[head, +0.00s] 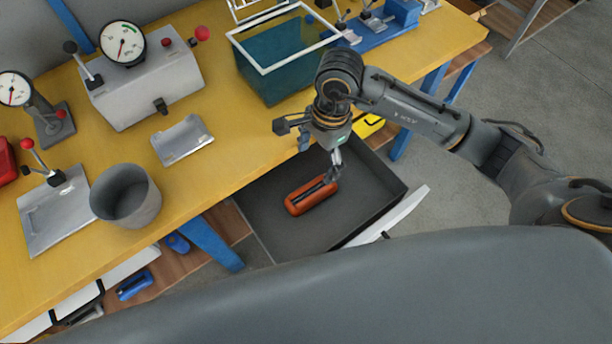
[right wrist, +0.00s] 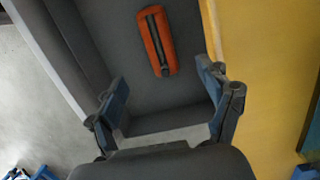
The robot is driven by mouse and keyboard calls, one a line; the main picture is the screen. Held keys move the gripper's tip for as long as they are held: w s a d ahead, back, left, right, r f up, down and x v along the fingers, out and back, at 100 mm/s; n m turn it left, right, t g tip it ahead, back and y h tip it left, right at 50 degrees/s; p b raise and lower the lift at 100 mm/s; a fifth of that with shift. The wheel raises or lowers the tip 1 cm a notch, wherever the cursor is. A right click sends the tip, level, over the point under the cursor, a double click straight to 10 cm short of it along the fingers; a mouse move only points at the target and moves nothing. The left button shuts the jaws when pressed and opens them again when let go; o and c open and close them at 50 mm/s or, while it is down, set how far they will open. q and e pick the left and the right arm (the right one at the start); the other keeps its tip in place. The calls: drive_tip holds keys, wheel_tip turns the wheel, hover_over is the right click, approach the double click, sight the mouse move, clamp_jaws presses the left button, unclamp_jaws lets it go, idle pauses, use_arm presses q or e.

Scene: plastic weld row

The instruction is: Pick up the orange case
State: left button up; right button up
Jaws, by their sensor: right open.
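The orange case (head: 303,198) is a rounded, elongated block with a dark strip along its top. It lies on the floor of an open grey drawer (head: 275,218) below the yellow table's front edge. My right gripper (head: 334,168) is open and empty above the drawer, close to the case's right end in the head view. In the right wrist view the case (right wrist: 157,40) lies ahead of the fingertips of my right gripper (right wrist: 168,95), not between them. My left gripper is not in view.
The yellow table (head: 225,165) overhangs the drawer's back. A grey cup (head: 126,197), a metal tray (head: 182,139), a gauge box (head: 145,90) and a teal bin (head: 280,65) stand on it. A blue table leg (head: 212,243) is left of the drawer.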

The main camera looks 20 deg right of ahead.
hover_over(311, 191)
wheel_tip(311, 191, down, 8)
drive_tip(key=shift+d+r, duration=0.1)
drive_tip(key=shift+d, duration=0.05)
wheel_tip(311, 191, down, 5)
drive_tip(key=shift+r+p, duration=0.15)
drive_tip(key=shift+p, duration=0.5)
drive_tip(key=shift+f, duration=0.4)
drive_tip(key=shift+c, duration=0.2)
drive_tip(key=c, duration=1.2)
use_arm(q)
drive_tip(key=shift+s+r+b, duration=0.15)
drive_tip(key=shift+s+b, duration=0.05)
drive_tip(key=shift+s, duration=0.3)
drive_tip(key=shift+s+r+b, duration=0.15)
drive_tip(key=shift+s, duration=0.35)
use_arm(e)
wheel_tip(311, 191, up, 10)
drive_tip(key=shift+r, duration=0.1)
drive_tip(key=shift+c, duration=0.2)
